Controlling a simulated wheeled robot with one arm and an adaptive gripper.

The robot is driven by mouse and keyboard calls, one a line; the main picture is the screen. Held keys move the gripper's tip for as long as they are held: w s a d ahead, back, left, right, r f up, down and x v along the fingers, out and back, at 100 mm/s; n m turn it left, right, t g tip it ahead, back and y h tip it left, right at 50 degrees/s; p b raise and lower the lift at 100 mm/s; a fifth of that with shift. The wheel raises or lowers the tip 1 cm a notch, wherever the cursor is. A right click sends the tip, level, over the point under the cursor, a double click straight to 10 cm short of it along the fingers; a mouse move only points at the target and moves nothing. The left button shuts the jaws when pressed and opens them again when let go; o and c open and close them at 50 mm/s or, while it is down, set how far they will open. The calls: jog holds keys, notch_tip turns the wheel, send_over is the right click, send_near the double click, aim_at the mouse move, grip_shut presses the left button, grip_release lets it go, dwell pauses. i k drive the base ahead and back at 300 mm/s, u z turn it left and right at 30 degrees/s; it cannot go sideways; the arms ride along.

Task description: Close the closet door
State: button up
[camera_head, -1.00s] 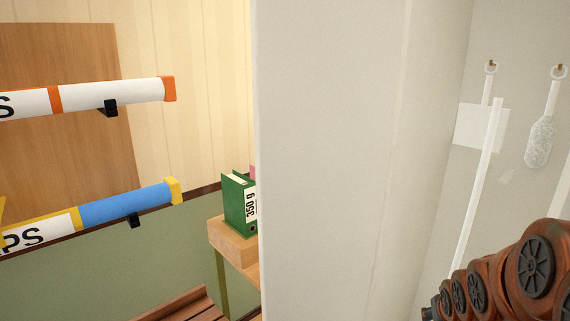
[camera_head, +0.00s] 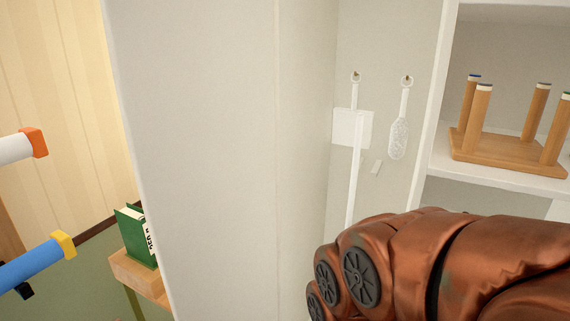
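A tall plain white panel (camera_head: 195,150), which looks like the closet door standing open, fills the left middle of the head view. Its near edge is at the left, and no handle shows on it. To its right is the open white closet (camera_head: 385,215), with its inside in plain view. My copper arm reaches in from the lower right, in front of the closet. My gripper is out of view, so its state and its distance from the door do not show.
A brush (camera_head: 398,138) and a white dustpan (camera_head: 345,127) hang inside the closet. An upturned wooden stool (camera_head: 505,150) lies on a shelf at right. Left of the panel are a green binder (camera_head: 138,235) on a wooden stand (camera_head: 135,270) and two wall-side tubes, one blue (camera_head: 30,268).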

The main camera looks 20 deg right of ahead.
aim_at(194, 80)
jog(key=z, duration=0.45)
jog(key=k, duration=0.55)
jog(key=u, duration=2.4)
jog(key=i, duration=0.5)
